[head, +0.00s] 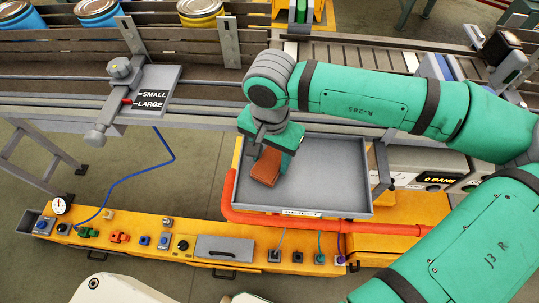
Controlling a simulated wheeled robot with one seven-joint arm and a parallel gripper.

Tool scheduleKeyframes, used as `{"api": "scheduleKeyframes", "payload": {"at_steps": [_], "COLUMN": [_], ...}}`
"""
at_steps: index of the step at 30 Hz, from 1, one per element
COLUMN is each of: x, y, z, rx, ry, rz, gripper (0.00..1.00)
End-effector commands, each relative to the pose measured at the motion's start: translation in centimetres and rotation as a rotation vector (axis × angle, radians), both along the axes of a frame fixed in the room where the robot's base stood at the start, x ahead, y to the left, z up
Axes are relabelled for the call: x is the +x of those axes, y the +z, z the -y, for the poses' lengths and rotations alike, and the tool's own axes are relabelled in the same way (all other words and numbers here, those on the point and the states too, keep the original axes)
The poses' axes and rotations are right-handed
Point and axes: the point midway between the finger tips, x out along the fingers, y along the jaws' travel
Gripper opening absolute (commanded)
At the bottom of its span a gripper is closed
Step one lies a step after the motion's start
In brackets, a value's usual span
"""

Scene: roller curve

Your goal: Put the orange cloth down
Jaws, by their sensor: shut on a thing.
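The orange cloth (267,166) is a small brownish-orange folded piece at the left part of the grey tray (335,183). My gripper (268,151) points down over the tray's left side and is shut on the cloth. The gripper partly hides the cloth's upper end. I cannot tell whether the cloth touches the tray floor or hangs just above it.
The tray's middle and right are bare. An orange-red pipe (228,197) runs round its left and front. A yellow bench (150,232) with knobs and buttons lies in front. A conveyor with cans (97,10) and a SMALL/LARGE lever plate (153,90) stand behind.

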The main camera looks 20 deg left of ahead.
Motion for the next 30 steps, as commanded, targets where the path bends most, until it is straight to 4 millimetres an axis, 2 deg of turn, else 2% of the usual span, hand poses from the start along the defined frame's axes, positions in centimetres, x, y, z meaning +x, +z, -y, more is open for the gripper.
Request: {"api": "scheduleKeyframes", "payload": {"at_steps": [11,12,14,24,30], "x": [0.1,0.1,0.1,0.1,0.2], "y": [-0.4,-0.4,-0.4,-0.1,2.2], "z": [0.3,0.3,0.4,0.3,0.3], "rx": [0.000,0.000,0.000,0.000,-0.001], "ry": [-0.006,-0.007,-0.007,-0.006,-0.006], "rz": [0.000,0.001,0.001,0.001,0.005], "gripper": [0.25,0.57,0.69,0.69,0.69]}}
